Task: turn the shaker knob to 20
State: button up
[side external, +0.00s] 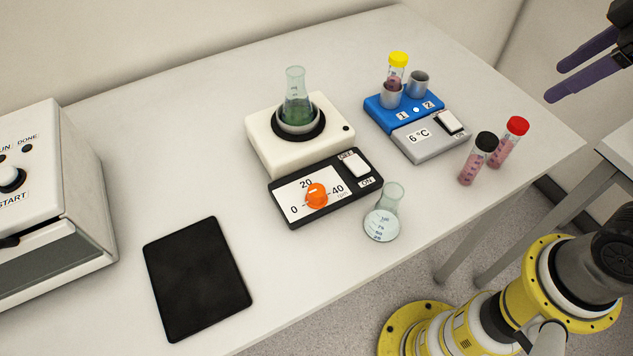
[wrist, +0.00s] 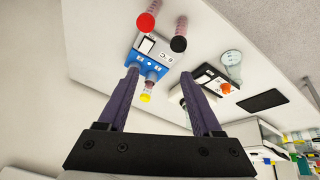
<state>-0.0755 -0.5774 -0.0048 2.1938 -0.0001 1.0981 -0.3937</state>
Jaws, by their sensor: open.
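The shaker (side external: 262,148) is a cream block with a black control panel (side external: 289,213) at its front. Its orange knob (side external: 316,196) sits on a white dial marked 0, 20 and 40. A short white mark shows on the knob, too small to read an exact setting. A flask of green liquid (side external: 297,110) stands in the shaker's round holder. My gripper (side external: 555,83) is open and empty, high at the upper right, well away from the knob. In the wrist view, the knob (wrist: 226,88) shows small, to the right of my purple fingers (wrist: 159,72).
A rocker switch (side external: 355,164) sits beside the dial. A clear flask (side external: 382,224) stands right of the panel. A blue and grey cooler (side external: 402,116) holds a yellow-capped tube (side external: 397,68). Black-capped (side external: 478,158) and red-capped (side external: 510,142) tubes stand nearby. A black pad (side external: 197,278) lies front left.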

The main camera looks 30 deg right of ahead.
jog(key=w+a+r+n+g, duration=0.2)
jog(key=w+a+r+n, duration=0.25)
jog(key=w+a, duration=0.3)
jog(key=n+g, duration=0.3)
jog(key=n, duration=0.5)
send_over(317, 190)
notch_tip(317, 190, down, 11)
notch_tip(317, 190, down, 13)
jog(key=shift+f, duration=0.2)
grip_shut()
